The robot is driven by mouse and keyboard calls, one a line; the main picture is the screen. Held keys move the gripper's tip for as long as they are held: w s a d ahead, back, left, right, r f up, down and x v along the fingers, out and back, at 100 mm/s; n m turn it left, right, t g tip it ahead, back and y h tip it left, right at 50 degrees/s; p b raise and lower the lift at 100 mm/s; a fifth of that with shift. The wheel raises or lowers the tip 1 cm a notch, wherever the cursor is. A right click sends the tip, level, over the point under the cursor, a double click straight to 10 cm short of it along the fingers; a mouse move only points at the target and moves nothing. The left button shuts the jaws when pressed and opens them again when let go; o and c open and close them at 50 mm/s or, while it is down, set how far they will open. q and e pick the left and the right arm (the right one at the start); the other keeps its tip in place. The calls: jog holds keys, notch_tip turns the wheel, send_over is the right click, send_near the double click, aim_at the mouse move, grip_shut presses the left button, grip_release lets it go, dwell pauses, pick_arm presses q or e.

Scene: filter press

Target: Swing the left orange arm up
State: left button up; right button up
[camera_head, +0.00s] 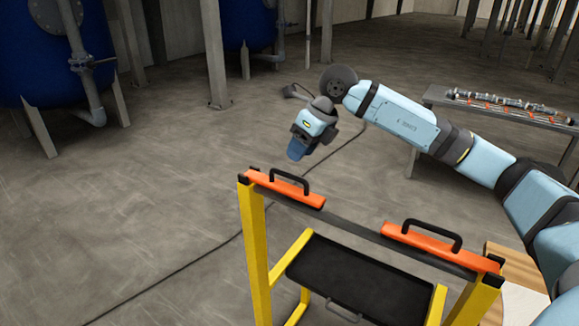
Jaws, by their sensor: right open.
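The left orange arm (284,188) lies flat along the top of a yellow frame (255,240), with a black handle (289,178) on it. The right orange arm (432,246) lies along the same top, at the right end, also with a black handle (433,230). My right gripper (297,152) comes in from the right and hangs above the left orange arm in the picture, apart from it and pointing down. It is open, and I see nothing in it. My left gripper is not in view.
A black tray (350,280) sits inside the yellow frame, below the top bar. A grey bench (440,97) with metal parts stands at the back right. A wooden surface (515,270) is at the lower right. Blue tanks (45,60) stand at the back left. The floor at left is clear except for a cable.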

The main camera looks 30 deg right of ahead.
send_over(282, 182)
jog(key=s, duration=0.3)
jog(key=f, duration=0.5)
jog(key=shift+w+d+f+p, duration=0.15)
jog(key=shift+d+f+p, duration=0.05)
jog(key=shift+f+p, duration=0.15)
jog(key=shift+c, duration=0.4)
grip_shut()
